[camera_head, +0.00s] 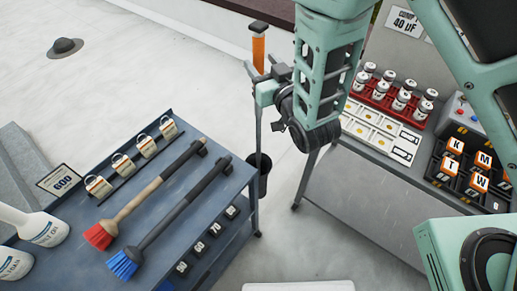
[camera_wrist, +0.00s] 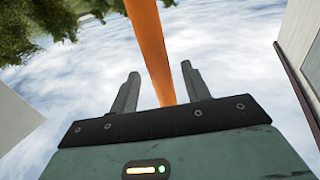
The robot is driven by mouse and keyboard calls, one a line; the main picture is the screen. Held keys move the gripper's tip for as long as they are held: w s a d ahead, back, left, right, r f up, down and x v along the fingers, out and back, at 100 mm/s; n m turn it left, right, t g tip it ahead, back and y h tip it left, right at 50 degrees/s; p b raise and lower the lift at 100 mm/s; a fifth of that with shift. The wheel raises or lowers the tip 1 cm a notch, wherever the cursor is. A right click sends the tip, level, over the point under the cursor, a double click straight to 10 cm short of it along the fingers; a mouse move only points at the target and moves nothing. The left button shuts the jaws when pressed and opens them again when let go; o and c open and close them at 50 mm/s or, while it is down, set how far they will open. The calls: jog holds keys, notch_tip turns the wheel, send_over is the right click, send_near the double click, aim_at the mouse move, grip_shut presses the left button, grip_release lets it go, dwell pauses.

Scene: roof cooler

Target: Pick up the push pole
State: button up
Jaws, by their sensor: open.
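The push pole stands upright, with a black cap, an orange grip (camera_head: 259,50) and a thin grey shaft running down into a dark holder (camera_head: 262,175) on the floor. My gripper (camera_head: 266,76) is at the lower end of the orange grip in the head view. In the wrist view the orange grip (camera_wrist: 149,45) passes between the two open fingers of my gripper (camera_wrist: 160,80), with gaps visible on both sides. The jaws are open and not closed on the pole. The pole's lower shaft is outside the wrist view.
A metal bench (camera_head: 350,195) at right holds a red rack of jars and lettered blocks. Pale floor lies between and behind them.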

jog(key=shift+p+x, duration=0.55)
jog(key=shift+x, duration=0.85)
grip_shut()
jog(key=shift+r, duration=0.15)
notch_tip(320, 180, up, 28)
jog(key=b, duration=0.7)
